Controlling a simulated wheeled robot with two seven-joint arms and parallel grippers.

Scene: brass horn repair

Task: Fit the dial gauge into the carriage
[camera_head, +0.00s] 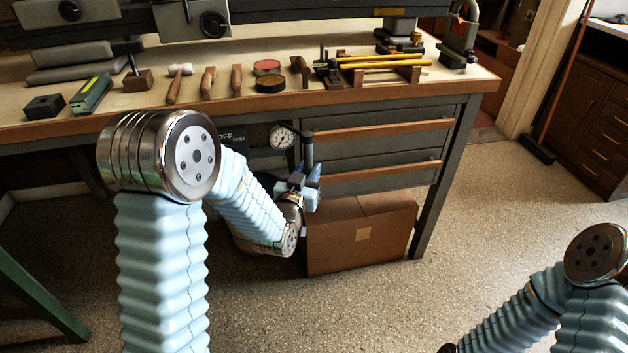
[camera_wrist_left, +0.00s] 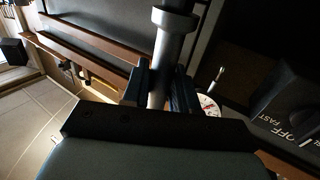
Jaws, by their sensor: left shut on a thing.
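The dial gauge (camera_head: 283,137) has a round white face with a dark rim, joined to an upright grey post (camera_head: 308,148). My left gripper (camera_head: 306,182) is shut on this post, in front of the bench drawers and below the bench top. In the left wrist view the post (camera_wrist_left: 161,78) stands between the dark fingers, and part of the white dial face (camera_wrist_left: 208,104) shows to its right. Grey machine blocks with black knobs (camera_head: 213,23) are at the top left; I cannot tell which part is the carriage. My right gripper is out of view.
The wooden bench top (camera_head: 225,103) holds several hand tools, round tins (camera_head: 267,68) and a rack with yellow rods (camera_head: 385,62). A dark switch box (camera_wrist_left: 292,108) marked OFF and FAST is beside the gauge. A cardboard box (camera_head: 340,240) stands under the drawers.

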